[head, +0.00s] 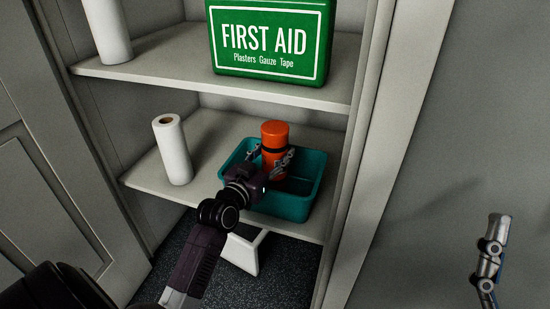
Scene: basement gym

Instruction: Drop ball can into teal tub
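The ball can (274,133) is an orange cylinder with a dark band, standing upright within the outline of the teal tub (288,207). The tub is a rectangular open bin on the lower shelf. My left gripper (272,158) reaches over the tub's front rim with a finger on each side of the can. Whether the fingers press on it is unclear. My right gripper (492,255) shows only in part at the lower right, away from the shelves; its opening is not visible.
A white paper roll (173,150) stands left of the tub on the lower shelf (150,182). A green first aid box (268,40) and another white roll (107,30) stand on the shelf above. The cabinet's right side panel (362,150) is close to the tub.

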